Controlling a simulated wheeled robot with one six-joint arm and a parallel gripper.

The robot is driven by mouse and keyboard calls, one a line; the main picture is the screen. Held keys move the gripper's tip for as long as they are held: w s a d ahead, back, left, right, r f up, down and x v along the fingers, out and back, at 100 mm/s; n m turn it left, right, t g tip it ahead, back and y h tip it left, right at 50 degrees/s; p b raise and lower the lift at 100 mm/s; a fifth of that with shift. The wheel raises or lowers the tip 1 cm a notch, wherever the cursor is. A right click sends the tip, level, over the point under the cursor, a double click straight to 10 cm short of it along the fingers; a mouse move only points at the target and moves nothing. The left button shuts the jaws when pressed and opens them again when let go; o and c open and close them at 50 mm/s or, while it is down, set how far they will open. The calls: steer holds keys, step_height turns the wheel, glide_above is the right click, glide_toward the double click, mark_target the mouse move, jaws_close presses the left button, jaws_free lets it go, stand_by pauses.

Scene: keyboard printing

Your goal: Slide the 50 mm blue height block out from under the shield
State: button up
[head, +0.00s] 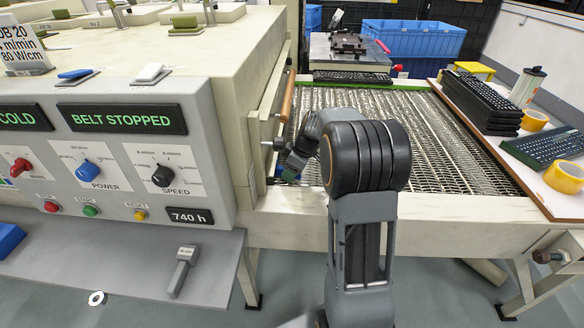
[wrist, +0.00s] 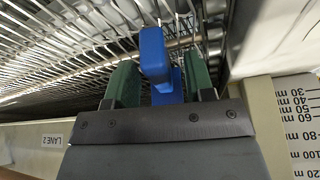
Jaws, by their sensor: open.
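The blue height block (wrist: 153,55) stands at the edge of the wire mesh belt in the wrist view. My gripper (wrist: 158,78) is open, with one green finger on each side of the block. A gap shows left of the block; the right finger is close to it, and I cannot tell if they touch. In the head view my gripper (head: 290,168) is by the tunnel mouth, partly hidden by my arm. The shield (head: 262,125), a pale plate with a wooden handle (head: 288,95), is at that mouth. The contact between block and shield is hidden.
The mesh belt (head: 430,130) runs right of the tunnel. A millimetre scale (wrist: 300,120) is right of my gripper, and a LANE 2 label (wrist: 52,140) is left. Keyboards (head: 480,100) and yellow tape rolls (head: 567,177) lie on the right-hand board. The control panel reads BELT STOPPED.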

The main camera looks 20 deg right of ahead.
mark_target(318, 178)
jaws_close()
stand_by(0.7)
steer(key=shift+d, duration=0.1)
steer(key=shift+s+d+r+b, duration=0.1)
steer(key=shift+s+d+b, duration=0.25)
steer(key=shift+s+d, duration=0.75)
steer(key=shift+s+d+b, duration=0.3)
steer(key=shift+s+d, duration=0.25)
steer(key=shift+d, duration=1.2)
steer(key=shift+s+d+r+b, duration=0.1)
steer(key=shift+s+d+b, duration=0.25)
steer(key=shift+s+d, duration=0.75)
steer(key=shift+w+d, duration=0.3)
steer(key=shift+d, duration=0.05)
step_height(318, 178, up, 9)
steer(key=p, duration=0.6)
